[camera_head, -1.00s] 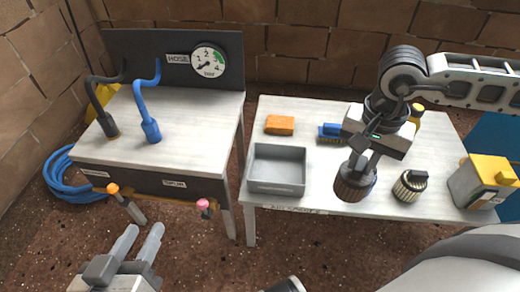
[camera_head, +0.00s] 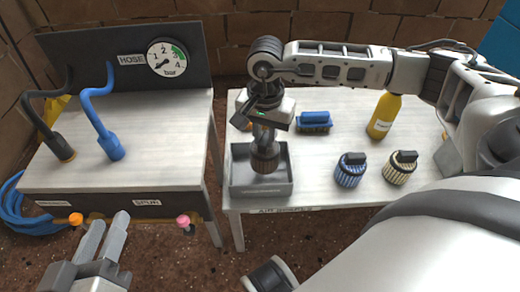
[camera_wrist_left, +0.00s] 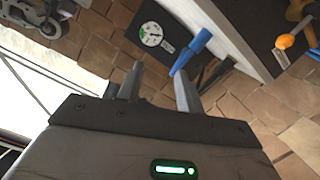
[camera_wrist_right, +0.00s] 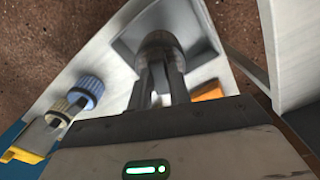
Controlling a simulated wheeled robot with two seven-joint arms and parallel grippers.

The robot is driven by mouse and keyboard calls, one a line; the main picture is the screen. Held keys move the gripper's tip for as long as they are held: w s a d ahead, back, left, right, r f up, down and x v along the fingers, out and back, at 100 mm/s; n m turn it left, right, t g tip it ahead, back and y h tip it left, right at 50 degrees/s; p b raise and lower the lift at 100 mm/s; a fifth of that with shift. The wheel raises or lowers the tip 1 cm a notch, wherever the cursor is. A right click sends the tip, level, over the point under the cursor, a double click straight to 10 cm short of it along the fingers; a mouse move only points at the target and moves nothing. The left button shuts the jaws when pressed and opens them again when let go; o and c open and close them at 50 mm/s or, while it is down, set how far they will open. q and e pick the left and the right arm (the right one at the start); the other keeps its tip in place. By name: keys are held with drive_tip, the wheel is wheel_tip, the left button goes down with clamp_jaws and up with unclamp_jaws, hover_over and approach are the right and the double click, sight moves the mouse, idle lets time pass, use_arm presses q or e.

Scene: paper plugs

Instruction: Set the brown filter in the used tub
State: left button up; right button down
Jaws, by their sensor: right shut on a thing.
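The brown filter (camera_head: 265,160) is in my right gripper (camera_head: 264,138), over the grey tub (camera_head: 262,188) on the right table. The filter looks upright, its lower part within the outline of the tub; I cannot tell whether it touches the floor of the tub. In the right wrist view the filter (camera_wrist_right: 158,46) is between the fingers, in front of the tub (camera_wrist_right: 203,35). The tub's label is too small to read. My left gripper (camera_head: 104,238) is open and empty, low in front of the left bench.
A blue filter (camera_head: 350,172) and a cream filter (camera_head: 400,170) stand right of the tub. A blue brush (camera_head: 314,122) and a yellow bottle (camera_head: 384,116) are behind. The left bench (camera_head: 150,170) carries a black hose and a blue hose (camera_head: 108,135). Bare table lies between.

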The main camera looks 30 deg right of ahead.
drive_tip(key=shift+w+a+f, duration=0.2)
drive_tip(key=shift+w+f, duration=0.15)
drive_tip(key=shift+f, duration=0.15)
drive_tip(key=f+b, duration=0.1)
drive_tip(key=f, duration=0.1)
drive_tip(key=shift+w+a+f+b, duration=0.1)
drive_tip(key=shift+w+f+b, duration=0.1)
drive_tip(key=shift+f+b, duration=0.15)
drive_tip(key=shift+f, duration=0.4)
drive_tip(key=c, duration=1.3)
unclamp_jaws()
drive_tip(key=shift+f, duration=0.1)
use_arm(q)
drive_tip(key=shift+w+d+r+n+t+h, duration=0.2)
drive_tip(key=shift+r+n+t+h, duration=0.15)
drive_tip(key=shift+r, duration=0.3)
